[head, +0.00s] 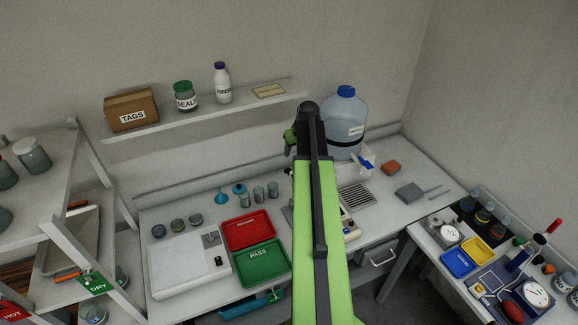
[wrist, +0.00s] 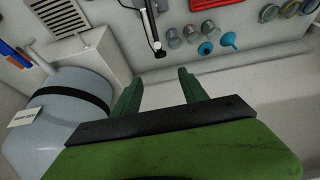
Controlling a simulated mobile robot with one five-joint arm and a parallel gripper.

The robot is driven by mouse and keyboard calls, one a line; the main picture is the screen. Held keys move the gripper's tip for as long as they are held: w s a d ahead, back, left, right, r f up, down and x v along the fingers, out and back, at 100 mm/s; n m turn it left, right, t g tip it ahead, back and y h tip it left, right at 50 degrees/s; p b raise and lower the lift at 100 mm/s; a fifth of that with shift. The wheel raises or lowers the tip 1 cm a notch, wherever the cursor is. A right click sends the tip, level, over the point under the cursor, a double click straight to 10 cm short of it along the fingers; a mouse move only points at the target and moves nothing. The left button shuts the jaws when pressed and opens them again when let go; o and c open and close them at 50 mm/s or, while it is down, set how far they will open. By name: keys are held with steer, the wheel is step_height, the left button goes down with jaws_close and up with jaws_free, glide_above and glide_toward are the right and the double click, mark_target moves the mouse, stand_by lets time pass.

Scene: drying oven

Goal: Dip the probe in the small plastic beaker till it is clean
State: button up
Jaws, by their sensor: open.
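My gripper (wrist: 160,88) is open and empty in the wrist view, its two dark green fingers apart over bare bench or wall. In the head view only a green bit of it (head: 290,138) shows left of my arm's far end. My arm hides most of that spot in the head view.
A large blue-capped jug (head: 345,128) stands close by my arm, also at left in the wrist view (wrist: 62,110). Several small jars (head: 258,194) and blue funnels (head: 221,196) stand left of my arm, behind red (head: 246,228) and green (head: 262,262) trays. A shelf (head: 205,112) hangs above.

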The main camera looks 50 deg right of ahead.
mark_target(288, 169)
steer(key=b+x, duration=1.6)
steer(key=x, duration=0.1)
steer(key=shift+a+f, duration=0.1)
steer(key=shift+f, duration=0.2)
steer(key=shift+r, duration=0.15)
jaws_close()
